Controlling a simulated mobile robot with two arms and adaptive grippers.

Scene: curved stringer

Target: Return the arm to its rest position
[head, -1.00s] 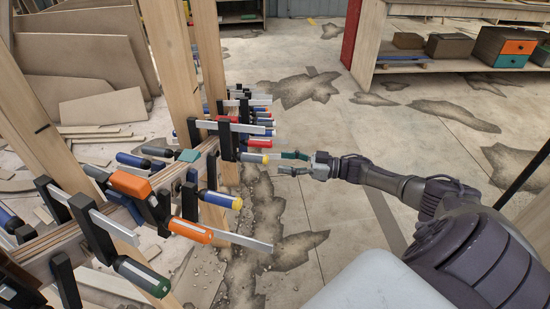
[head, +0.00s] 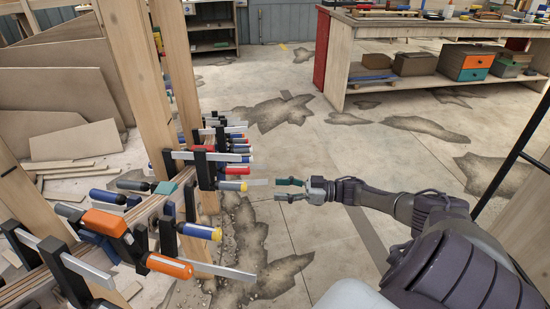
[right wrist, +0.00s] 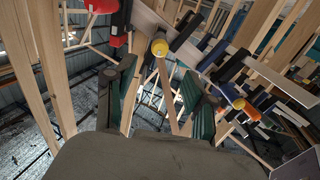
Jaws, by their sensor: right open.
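My right arm reaches in from the right in the head view. Its gripper (head: 290,189) is open and empty, with its fingers pointing left toward the clamps. In the right wrist view the two green-padded fingers (right wrist: 155,98) stand apart. A yellow clamp end (right wrist: 159,47) shows beyond and between them. My left gripper is not in view.
Several bar clamps with orange (head: 169,266) and blue handles line the curved wooden stringer (head: 150,209) at left. Wooden posts (head: 140,80) rise beside it. A workbench (head: 420,30) with boxes stands at the back right. The cracked floor between is open.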

